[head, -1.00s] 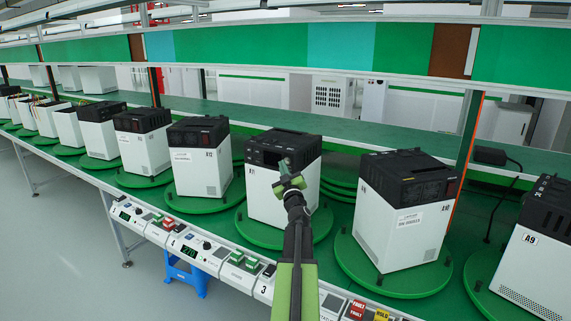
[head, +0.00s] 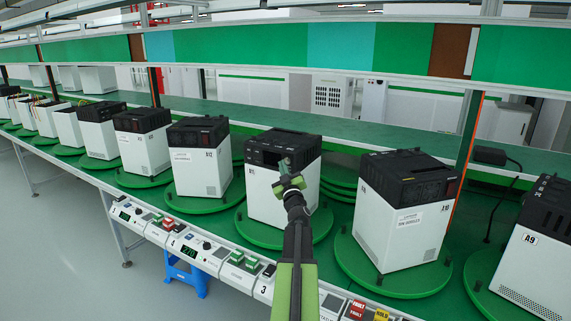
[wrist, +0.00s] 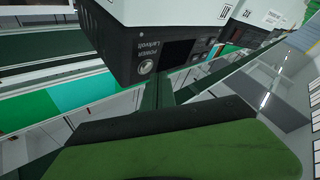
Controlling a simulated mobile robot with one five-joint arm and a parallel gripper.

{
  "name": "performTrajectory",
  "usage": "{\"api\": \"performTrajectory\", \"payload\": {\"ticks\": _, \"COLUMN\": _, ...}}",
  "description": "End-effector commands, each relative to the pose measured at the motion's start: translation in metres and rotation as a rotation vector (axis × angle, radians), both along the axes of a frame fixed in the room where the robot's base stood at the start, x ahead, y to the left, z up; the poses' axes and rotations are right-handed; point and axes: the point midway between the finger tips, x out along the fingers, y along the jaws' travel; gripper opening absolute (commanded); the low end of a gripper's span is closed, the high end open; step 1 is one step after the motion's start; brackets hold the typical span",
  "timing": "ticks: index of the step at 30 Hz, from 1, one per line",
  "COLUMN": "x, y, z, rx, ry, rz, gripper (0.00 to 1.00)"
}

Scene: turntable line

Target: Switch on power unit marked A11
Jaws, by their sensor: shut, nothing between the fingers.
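The power unit marked A11 (head: 268,198) is a white box with a black top, standing on a green turntable in the middle of the head view. Its small label is partly legible there. My gripper (head: 285,165) is shut and empty in front of the unit's upper front, hiding part of the black panel. In the wrist view the unit's black panel (wrist: 170,52) appears upside down, with a dark screen and a round button (wrist: 146,66) beside the word POWER. My gripper (wrist: 175,145) fills the bottom of that view, apart from the button in the picture. Contact cannot be told.
Unit A12 (head: 195,170) stands to the left and unit A10 (head: 395,225) to the right, with A9 (head: 535,262) at the far right. A control strip (head: 240,270) with buttons runs along the front edge. A green shelf (head: 400,142) lies behind.

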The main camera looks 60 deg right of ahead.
Motion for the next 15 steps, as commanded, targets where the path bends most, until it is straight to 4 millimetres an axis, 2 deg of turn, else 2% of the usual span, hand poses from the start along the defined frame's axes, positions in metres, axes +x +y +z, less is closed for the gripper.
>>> {"api": "performTrajectory", "payload": {"ticks": 15, "x": 0.0004, "y": -0.0064, "z": 0.0001, "rx": 0.000, "ry": 0.000, "rz": 0.000, "gripper": 0.00}}
